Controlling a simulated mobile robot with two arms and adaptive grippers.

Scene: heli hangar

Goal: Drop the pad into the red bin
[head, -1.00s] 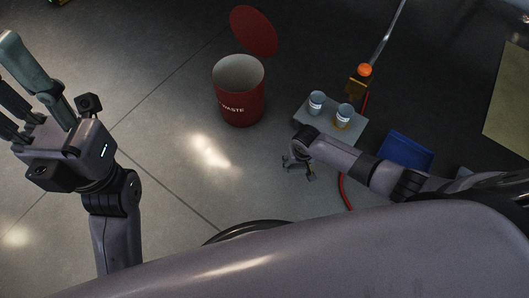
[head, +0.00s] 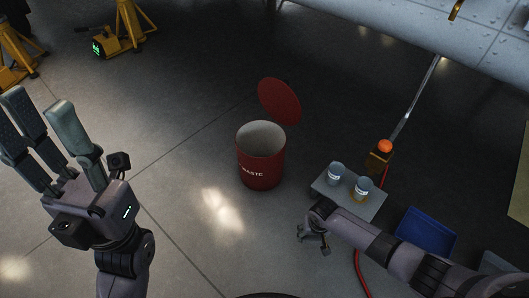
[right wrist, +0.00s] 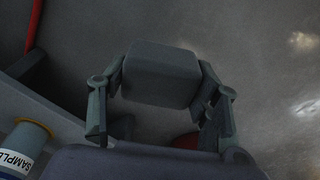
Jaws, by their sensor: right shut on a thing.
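The red bin (head: 261,165) stands open on the floor near the middle of the head view, marked WASTE. Its round red lid (head: 279,100) is tilted up behind it. My right gripper (head: 313,240) is below and right of the bin, apart from it, beside the grey tray. In the right wrist view, a dark grey rounded block, apparently the pad (right wrist: 161,75), sits between the two fingers of the gripper, which is shut on it. The pad is too small to make out in the head view. My left gripper (head: 43,122) is open and empty at the left.
A grey tray (head: 370,205) carries two sample cups (head: 337,173), close to my right arm. An orange-topped device (head: 381,152), a blue container (head: 427,232) and a red hose (head: 358,265) lie around it. Yellow stands (head: 130,28) are far left. Floor left of the bin is clear.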

